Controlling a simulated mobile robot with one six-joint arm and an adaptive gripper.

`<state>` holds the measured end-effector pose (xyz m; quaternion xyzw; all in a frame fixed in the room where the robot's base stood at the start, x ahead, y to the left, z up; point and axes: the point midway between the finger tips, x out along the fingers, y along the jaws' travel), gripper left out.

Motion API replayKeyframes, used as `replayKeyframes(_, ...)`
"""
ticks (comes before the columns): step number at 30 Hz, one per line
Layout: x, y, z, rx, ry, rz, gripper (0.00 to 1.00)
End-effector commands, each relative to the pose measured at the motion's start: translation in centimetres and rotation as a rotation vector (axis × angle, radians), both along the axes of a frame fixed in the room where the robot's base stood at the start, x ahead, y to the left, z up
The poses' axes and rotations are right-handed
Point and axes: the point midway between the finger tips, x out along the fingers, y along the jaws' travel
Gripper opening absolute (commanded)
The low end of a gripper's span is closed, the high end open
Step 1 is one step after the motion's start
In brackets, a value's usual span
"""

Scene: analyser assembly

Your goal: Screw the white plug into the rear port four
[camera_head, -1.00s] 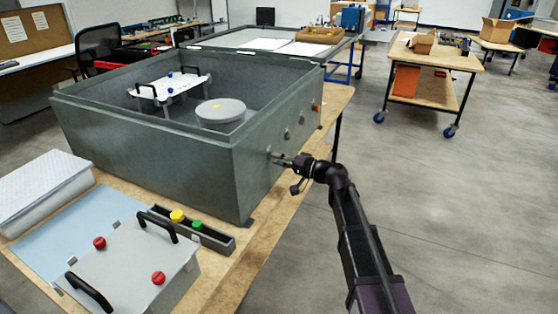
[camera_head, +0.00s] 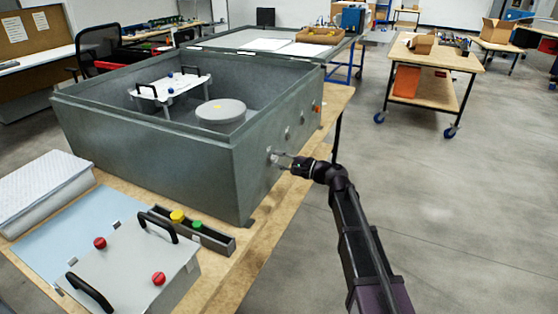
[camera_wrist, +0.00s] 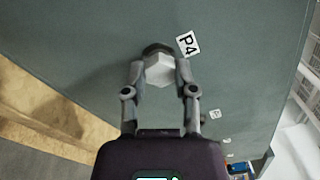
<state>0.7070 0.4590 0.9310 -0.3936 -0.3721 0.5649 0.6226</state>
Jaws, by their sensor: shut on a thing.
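The white plug (camera_wrist: 159,70) sits between my gripper's fingertips in the wrist view, its hexagonal head facing the camera. My gripper (camera_wrist: 157,72) is shut on it, one finger on each side. The plug is at a dark round port (camera_wrist: 155,48) in the grey wall, beside a tilted label "P4" (camera_wrist: 187,43). I cannot tell how deep the plug sits in the port. In the head view my gripper (camera_head: 277,159) reaches the right outer wall of the large grey housing (camera_head: 140,147); the plug is too small there to make out clearly.
More ports and labels run along the same wall (camera_wrist: 214,114), with an orange plug (camera_head: 317,107) at its far end. A narrow tray (camera_head: 215,240) holds a yellow plug (camera_head: 178,215) and a green plug (camera_head: 197,225). The floor right of the bench is clear around my arm.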

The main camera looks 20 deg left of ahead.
Motion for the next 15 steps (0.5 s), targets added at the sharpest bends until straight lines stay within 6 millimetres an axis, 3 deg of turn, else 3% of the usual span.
replayKeyframes(15,0.05,0.09,0.16,0.034,0.401,0.0,0.0)
